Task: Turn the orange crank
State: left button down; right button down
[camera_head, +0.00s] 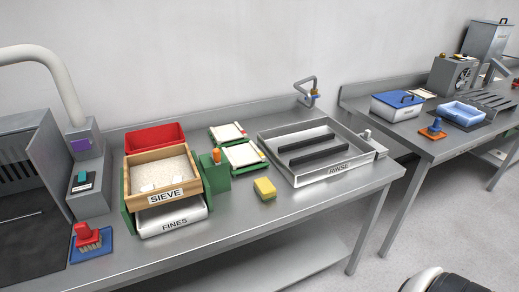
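A small upright orange handle (216,156) stands at the right side of the wooden sieve box (166,196), above a green housing (217,186). It appears to be the orange crank; its arm and pivot are too small to make out. The sieve box holds pale granular material with a few white lumps and sits in a green frame. A white fines tray (172,217) is below it. Neither of my grippers is in view, and nothing touches the orange handle.
A red bin (154,137) stands behind the sieve. A yellow sponge (265,188) lies right of the green housing. Two green-edged trays (243,155) lie behind it, and a rinse basin (323,168) is further right. A red brush (87,236) is front left. The table's front right is clear.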

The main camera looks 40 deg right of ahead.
aim_at(215, 156)
jog(key=z, duration=0.85)
